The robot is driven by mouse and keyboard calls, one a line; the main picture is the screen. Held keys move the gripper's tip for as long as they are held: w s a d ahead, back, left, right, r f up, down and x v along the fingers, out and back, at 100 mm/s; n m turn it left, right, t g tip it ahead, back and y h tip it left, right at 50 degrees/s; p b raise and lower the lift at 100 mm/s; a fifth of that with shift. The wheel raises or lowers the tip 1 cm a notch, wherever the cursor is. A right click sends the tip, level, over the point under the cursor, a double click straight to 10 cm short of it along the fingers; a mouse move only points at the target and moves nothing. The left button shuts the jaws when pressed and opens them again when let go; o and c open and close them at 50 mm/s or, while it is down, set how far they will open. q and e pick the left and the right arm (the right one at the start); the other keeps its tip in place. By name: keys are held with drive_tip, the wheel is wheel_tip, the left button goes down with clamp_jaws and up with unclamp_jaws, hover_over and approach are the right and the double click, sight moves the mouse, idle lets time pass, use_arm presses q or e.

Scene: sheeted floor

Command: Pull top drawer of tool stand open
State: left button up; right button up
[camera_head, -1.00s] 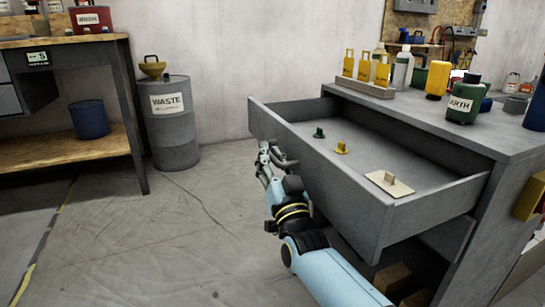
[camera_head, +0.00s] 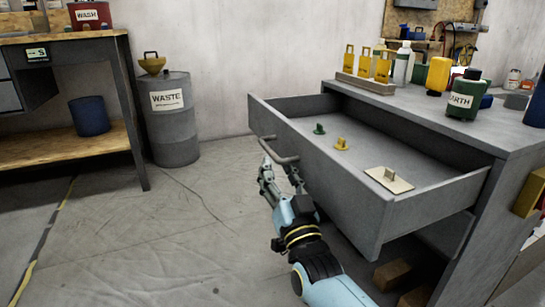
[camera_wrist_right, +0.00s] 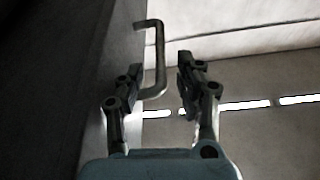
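The top drawer (camera_head: 330,178) of the grey tool stand (camera_head: 505,165) stands pulled well out, its inside showing. Its bar handle (camera_head: 277,152) is on the front panel, toward the far end. My right gripper (camera_head: 279,170) is just below and in front of the handle, fingers spread and empty. In the right wrist view the handle (camera_wrist_right: 159,62) shows beyond and between the open fingertips of the right gripper (camera_wrist_right: 158,78), and no finger is closed on it. My left gripper is not in view.
The drawer holds a green piece (camera_head: 319,129), a yellow piece (camera_head: 341,143) and a beige plate with a knob (camera_head: 389,180). Bottles and yellow tags stand on the stand top. A waste drum (camera_head: 172,125) and workbench (camera_head: 70,155) are left. Floor between is clear.

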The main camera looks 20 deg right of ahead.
drive_tip(key=v, duration=0.7)
